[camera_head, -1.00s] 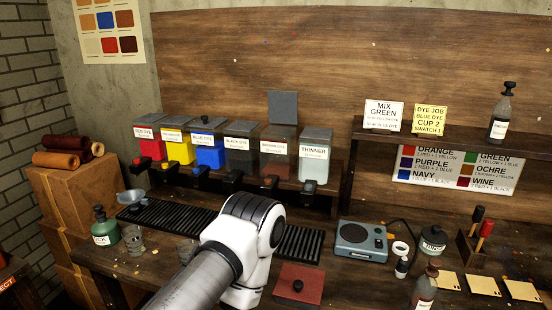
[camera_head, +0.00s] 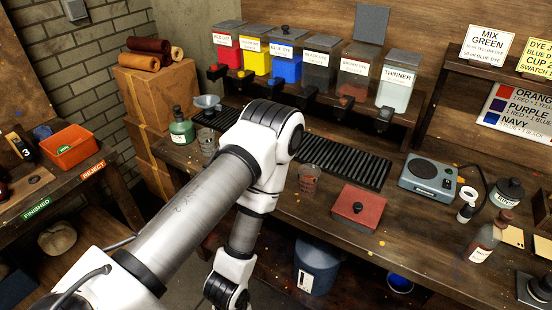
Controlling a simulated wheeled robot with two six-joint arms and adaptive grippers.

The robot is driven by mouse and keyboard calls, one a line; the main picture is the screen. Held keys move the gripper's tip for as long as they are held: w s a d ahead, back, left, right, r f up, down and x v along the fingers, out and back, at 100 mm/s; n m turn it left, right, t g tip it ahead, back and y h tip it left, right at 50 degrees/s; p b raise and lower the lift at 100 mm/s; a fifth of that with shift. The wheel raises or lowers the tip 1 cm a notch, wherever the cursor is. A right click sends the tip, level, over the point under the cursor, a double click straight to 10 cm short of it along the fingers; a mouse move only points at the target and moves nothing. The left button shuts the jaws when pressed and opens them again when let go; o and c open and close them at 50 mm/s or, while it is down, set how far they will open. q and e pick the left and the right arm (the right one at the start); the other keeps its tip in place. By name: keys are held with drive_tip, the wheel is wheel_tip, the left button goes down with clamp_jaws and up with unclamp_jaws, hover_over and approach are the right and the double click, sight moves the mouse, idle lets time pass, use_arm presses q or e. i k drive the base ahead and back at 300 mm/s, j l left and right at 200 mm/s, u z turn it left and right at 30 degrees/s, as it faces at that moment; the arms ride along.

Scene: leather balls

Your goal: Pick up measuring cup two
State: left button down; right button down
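Two small clear measuring cups show on the bench: one (camera_head: 207,142) next to the green bottle, and one with a reddish tint (camera_head: 309,178) left of the red box. I cannot read a number on either, so I cannot tell which is cup two. My arm from the lower left bends over the bench front and hides part of the bench between the cups. Its lower links hang down in front of the bench. Neither gripper is in view.
A black drip rack (camera_head: 345,162) runs under the dye dispensers. The red box (camera_head: 358,208), a blue-grey scale (camera_head: 430,176) and an amber bottle (camera_head: 485,240) stand on the bench. A side table with an orange tray (camera_head: 70,150) is at the left.

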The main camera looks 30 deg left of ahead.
sight(309, 174)
drive_tip(key=u, duration=0.8)
